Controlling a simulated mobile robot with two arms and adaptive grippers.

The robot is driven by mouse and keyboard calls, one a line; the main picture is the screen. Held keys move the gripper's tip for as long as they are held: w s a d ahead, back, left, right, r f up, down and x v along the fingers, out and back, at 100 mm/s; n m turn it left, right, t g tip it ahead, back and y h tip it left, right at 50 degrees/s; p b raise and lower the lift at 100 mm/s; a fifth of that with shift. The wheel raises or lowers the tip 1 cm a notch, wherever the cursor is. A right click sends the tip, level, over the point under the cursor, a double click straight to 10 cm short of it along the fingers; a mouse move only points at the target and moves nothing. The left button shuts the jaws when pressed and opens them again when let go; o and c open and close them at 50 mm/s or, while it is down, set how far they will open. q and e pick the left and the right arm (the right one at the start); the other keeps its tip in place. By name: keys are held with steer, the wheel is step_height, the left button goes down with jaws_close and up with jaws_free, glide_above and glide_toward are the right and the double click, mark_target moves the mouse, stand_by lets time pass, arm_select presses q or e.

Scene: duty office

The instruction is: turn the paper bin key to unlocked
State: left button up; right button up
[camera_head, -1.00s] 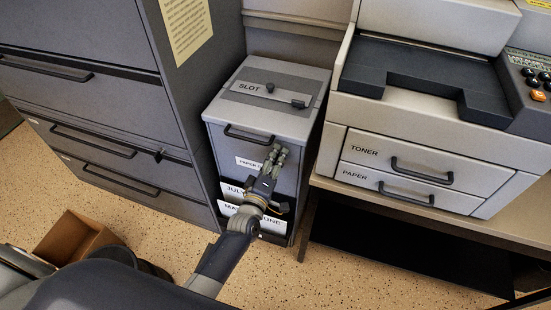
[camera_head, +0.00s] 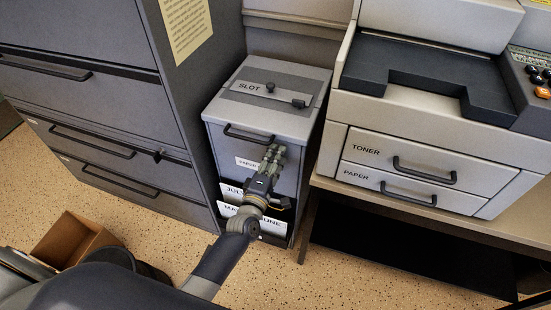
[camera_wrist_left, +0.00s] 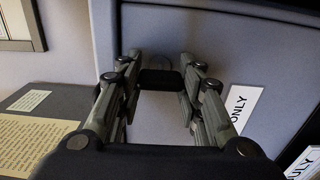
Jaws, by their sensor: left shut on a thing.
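The paper bin (camera_head: 224,150) is a grey box with a slot in its lid, a black front handle (camera_head: 248,134) and a white label (camera_head: 247,163) on its front. My left gripper (camera_head: 274,151) is at the right part of the bin's front, beside the label. In the left wrist view, my left gripper (camera_wrist_left: 160,85) has its fingers on either side of a small dark piece, which looks like the key (camera_wrist_left: 160,79). The fingers mostly hide the key in the head view, and its turned position cannot be read. My right gripper is out of view.
A dark filing cabinet (camera_head: 90,110) stands close on the left. A printer (camera_head: 400,130) with toner and paper drawers sits on a table to the right. A cardboard box (camera_head: 75,240) is on the floor at lower left. Open speckled floor lies in front.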

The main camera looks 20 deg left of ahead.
arm_select(q)
steer(key=o, duration=1.1)
steer(key=shift+s, duration=0.15)
steer(key=s, duration=1.1)
steer(key=shift+s+a, duration=0.2)
steer(key=shift+s, duration=0.2)
